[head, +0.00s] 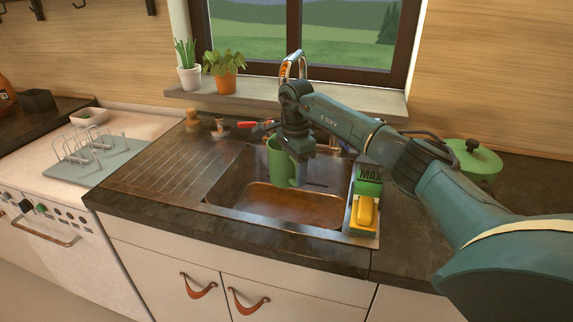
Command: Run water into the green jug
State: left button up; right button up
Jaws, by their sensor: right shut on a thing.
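The green jug (277,158) is upright over the sink basin (230,180), near its back edge. My right gripper (298,172) is shut on the jug at its right side, where the handle would be; the fingers partly hide that side. The metal tap (293,60) arches up behind my right wrist, which hides its lower part and outlet. I see no water stream, and the jug's inside cannot be made out. My left gripper is not in view.
A holder marked MAX with a yellow sponge (366,212) stands at the sink's right edge. A green lidded pot (474,160) is behind my right arm. A red-tipped item (247,125) is behind the sink. The ribbed drainboard (165,168) is mostly clear.

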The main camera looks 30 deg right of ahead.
jog(key=s+a+p, duration=0.2)
jog(key=s+a, duration=0.2)
jog(key=s, duration=0.2)
jog(key=shift+s+p, duration=0.2)
jog(key=shift+p, duration=0.15)
